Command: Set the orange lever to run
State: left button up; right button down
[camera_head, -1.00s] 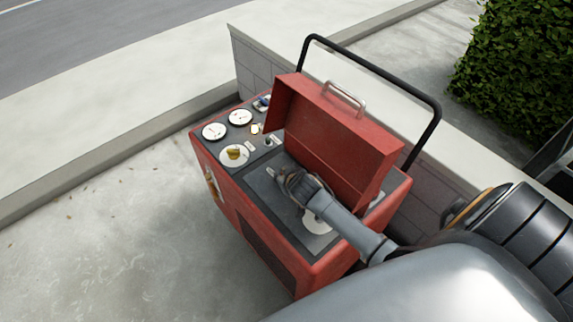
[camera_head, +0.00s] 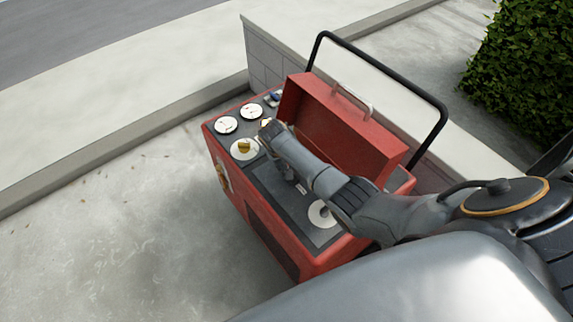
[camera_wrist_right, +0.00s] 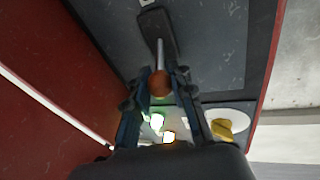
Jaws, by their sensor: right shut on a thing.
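The orange lever (camera_wrist_right: 160,83) shows in the right wrist view as an orange ball on a thin grey shaft that rises from a dark slotted plate (camera_wrist_right: 156,32). My right gripper (camera_wrist_right: 164,88) is shut on the ball, with one finger on each side. In the head view my right arm reaches over the red machine (camera_head: 262,222) and hides the lever and the fingers. I cannot read a run marking or tell which setting the lever is in. My left gripper is not in view.
The machine's raised red lid (camera_head: 345,125) stands close beside my right arm. A yellow knob on a white dial (camera_head: 244,148) and two round gauges (camera_head: 251,111) are on the panel. A black handle bar (camera_head: 385,72) rises behind. Paving on the left is clear.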

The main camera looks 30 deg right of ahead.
dwell(0.5)
jog(key=c, duration=1.1)
grip_release()
jog(key=shift+c, duration=0.2)
jog(key=shift+r, duration=0.1)
jog(key=v, duration=1.2)
jog(key=shift+w, duration=0.2)
